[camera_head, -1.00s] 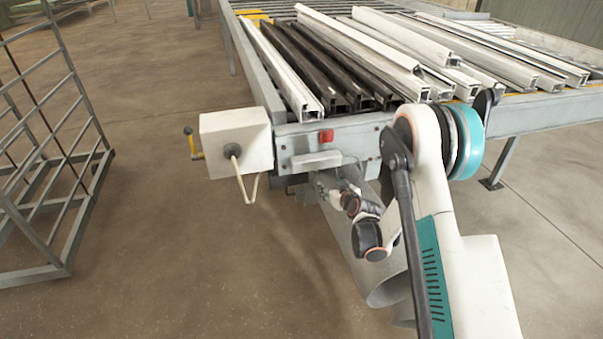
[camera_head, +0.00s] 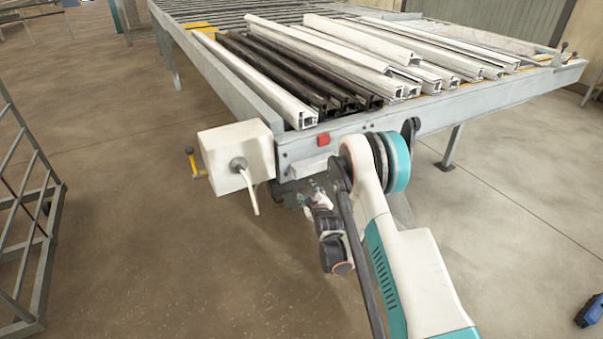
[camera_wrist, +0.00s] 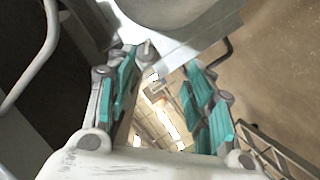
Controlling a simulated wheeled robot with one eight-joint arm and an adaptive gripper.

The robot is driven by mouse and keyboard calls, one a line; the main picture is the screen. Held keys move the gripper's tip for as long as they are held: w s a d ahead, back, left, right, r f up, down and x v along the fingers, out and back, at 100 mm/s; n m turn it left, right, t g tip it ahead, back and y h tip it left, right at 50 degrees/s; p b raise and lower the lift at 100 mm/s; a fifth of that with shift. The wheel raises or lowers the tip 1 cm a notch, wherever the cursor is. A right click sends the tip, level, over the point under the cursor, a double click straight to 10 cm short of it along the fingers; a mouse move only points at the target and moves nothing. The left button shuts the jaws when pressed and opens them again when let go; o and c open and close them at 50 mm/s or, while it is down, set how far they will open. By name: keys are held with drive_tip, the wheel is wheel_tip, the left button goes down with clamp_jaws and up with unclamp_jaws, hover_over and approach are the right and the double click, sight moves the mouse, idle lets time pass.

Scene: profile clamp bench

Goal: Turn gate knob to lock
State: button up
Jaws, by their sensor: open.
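My gripper (camera_wrist: 166,75) is open and empty in the wrist view, its teal-padded fingers apart with a bright background between them. In the head view it is small and partly hidden beside my wrist, just below the bench's front beam and right of a white box (camera_head: 228,165). A small lever with a dark knob (camera_head: 564,47) stands at the bench's far right corner. I cannot tell which one is the gate knob, nor its turned position.
The bench's front beam (camera_head: 455,105) carries a red button (camera_head: 323,139) above my wrist. White profiles (camera_head: 345,52) and dark profiles (camera_head: 318,83) lie on top. A metal rack (camera_head: 25,245) stands at left. The floor between rack and bench is clear.

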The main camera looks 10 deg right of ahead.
drive_tip(key=w+b, duration=0.3)
drive_tip(key=w, duration=0.8)
drive_tip(key=shift+w+a+f, duration=0.2)
drive_tip(key=shift+w, duration=0.2)
drive_tip(key=c, duration=1)
